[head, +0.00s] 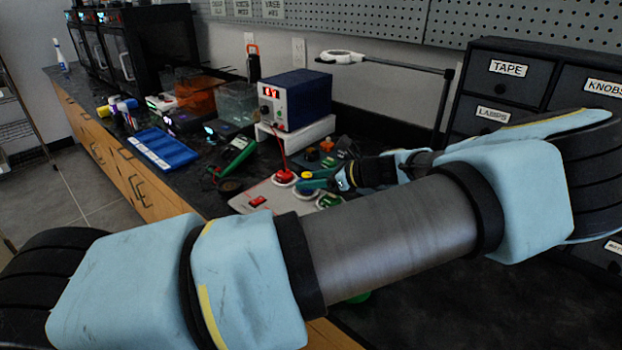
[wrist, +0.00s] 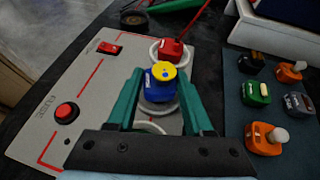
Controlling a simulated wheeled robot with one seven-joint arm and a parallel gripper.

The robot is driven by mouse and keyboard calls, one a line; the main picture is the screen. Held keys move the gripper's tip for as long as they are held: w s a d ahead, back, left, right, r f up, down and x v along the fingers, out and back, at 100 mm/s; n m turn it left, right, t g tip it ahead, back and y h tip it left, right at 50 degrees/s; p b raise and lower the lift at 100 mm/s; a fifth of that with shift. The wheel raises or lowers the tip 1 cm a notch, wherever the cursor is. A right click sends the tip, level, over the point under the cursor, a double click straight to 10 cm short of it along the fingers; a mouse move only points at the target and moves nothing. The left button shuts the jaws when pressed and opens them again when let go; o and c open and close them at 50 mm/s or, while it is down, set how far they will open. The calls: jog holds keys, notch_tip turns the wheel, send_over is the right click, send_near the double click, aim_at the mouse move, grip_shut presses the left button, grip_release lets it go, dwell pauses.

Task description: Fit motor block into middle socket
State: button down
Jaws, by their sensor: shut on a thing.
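The motor block (wrist: 160,85), blue with a yellow round top, is between the green fingers of my gripper (wrist: 162,76), which is shut on it. The block is over the middle socket (wrist: 175,105), a pale ring on the grey board (wrist: 85,95). It looks upright; whether it is fully seated cannot be told. A red block (wrist: 172,51) with a red cable sits in the far socket. The near socket (wrist: 148,128) is partly hidden by my gripper. In the head view, my gripper (head: 310,182) is over the board (head: 243,203), and my arm covers much of the foreground.
Beside the board, a dark mat (wrist: 236,92) holds several blocks, including a green one (wrist: 257,93) and an orange one with a white bulb (wrist: 265,139). A red switch (wrist: 106,44) and a red button (wrist: 66,112) stand on the board. A power supply (head: 295,97) stands behind.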

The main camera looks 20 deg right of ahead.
jog(key=shift+f, duration=0.55)
dwell(0.4)
jog(key=c, duration=0.6)
grip_release()
jog(key=shift+p+v, duration=2.35)
jog(key=shift+v, duration=3.15)
